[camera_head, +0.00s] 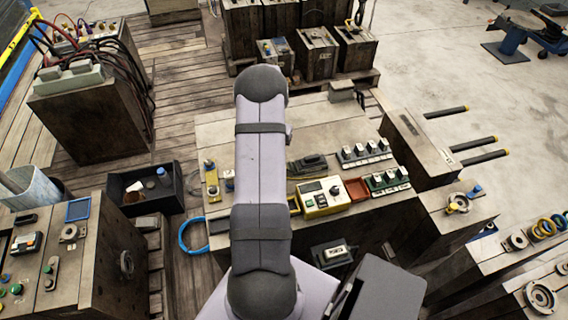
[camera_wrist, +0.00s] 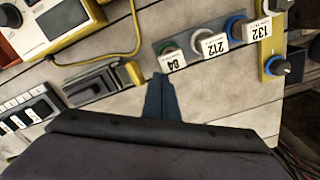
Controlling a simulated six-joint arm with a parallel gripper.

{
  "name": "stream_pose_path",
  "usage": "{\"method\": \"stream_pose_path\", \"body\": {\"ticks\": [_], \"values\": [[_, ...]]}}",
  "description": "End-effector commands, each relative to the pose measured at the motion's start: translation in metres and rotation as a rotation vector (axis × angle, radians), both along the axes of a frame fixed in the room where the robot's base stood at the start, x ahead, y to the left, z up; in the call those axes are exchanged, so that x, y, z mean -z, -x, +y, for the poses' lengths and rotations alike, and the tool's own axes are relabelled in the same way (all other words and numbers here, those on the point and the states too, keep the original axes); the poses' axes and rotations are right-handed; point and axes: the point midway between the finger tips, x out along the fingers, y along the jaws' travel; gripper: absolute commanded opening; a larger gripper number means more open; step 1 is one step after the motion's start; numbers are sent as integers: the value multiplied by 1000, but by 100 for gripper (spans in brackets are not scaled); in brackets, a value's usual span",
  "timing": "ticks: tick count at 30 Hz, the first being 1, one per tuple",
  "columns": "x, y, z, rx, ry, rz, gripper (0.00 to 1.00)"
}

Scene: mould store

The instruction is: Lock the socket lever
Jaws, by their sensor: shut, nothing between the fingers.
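No part is marked as the socket. A low dark grey device with a flat lever-like bar (camera_wrist: 105,82) lies on the bench in the wrist view and may be it; its latch state is unclear. The same dark device (camera_head: 307,164) shows right of my arm in the head view. My gripper (camera_wrist: 160,82) is shut and empty, its dark fingertips just right of this device and below a strip of labelled knobs. I cannot tell how high it is above the bench. In the head view my arm hides the gripper.
A yellow meter (camera_head: 322,197) with a yellow cable (camera_wrist: 125,56) is close by. A panel of white switches (camera_wrist: 24,112) is left. Bare bench lies between.

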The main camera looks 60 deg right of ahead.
Motion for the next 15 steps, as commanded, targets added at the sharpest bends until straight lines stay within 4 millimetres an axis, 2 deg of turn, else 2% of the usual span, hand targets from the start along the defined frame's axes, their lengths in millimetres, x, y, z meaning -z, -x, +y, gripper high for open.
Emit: {"method": "stream_pose_path", "body": {"ticks": [15], "values": [[-2, 8, -8, 1, -1, 0, 0]]}}
